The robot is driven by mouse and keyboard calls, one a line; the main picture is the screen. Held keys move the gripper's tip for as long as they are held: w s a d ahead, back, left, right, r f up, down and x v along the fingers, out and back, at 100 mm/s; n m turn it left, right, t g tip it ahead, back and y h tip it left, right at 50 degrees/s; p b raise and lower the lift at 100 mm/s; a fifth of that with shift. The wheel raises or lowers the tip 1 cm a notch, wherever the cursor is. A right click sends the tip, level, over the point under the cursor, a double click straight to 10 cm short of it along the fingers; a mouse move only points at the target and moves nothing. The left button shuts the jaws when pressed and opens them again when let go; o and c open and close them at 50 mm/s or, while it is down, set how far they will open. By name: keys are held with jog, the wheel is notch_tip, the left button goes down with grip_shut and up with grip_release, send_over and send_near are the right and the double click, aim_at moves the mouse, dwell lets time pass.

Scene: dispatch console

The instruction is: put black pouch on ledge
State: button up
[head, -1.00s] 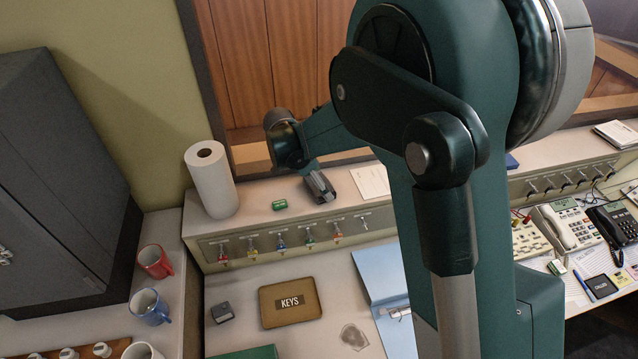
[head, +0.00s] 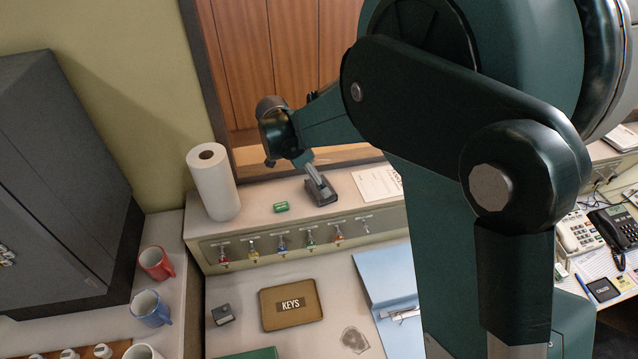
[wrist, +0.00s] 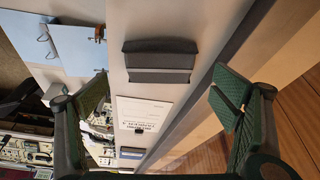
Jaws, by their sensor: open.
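The black pouch (head: 322,192) rests on the ledge (head: 250,218), a raised shelf below the wooden-framed window. In the wrist view the dark pouch (wrist: 160,61) lies on the pale ledge surface, with a lighter grey band along one side. My gripper (wrist: 166,92) is open, its green-padded fingers spread wide on either side of the pouch and not touching it.
On the ledge are a paper towel roll (head: 213,182), a green box (head: 281,207) and a paper sheet (head: 378,183). Keys hang along its front. Below lie a brown KEYS tray (head: 290,304), a blue folder (head: 386,275) and a small dark object (head: 222,314). Mugs stand left.

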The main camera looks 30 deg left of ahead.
jog(key=v, duration=0.7)
jog(key=shift+r, duration=0.2)
dwell(0.4)
jog(key=w+d+r+n+y, duration=0.1)
jog(key=d+r, duration=0.3)
jog(key=d, duration=0.8)
jog(key=w+d+r+n, duration=0.1)
jog(key=d+r, duration=0.4)
jog(key=d, duration=0.8)
jog(key=w+d+r+n+y, duration=0.1)
jog(key=d+r, duration=0.3)
jog(key=d, duration=0.8)
jog(key=s+d+n+t, duration=0.1)
jog(key=s+d, duration=0.5)
jog(key=d, duration=0.3)
jog(key=s+d+f+n+t, duration=0.1)
jog(key=s+d, duration=0.5)
jog(key=d, duration=0.3)
jog(key=s+d+f+n+t, duration=0.1)
jog(key=s+d, duration=0.5)
jog(key=d, duration=0.4)
jog(key=shift+s+f, duration=0.2)
jog(key=shift+s, duration=0.1)
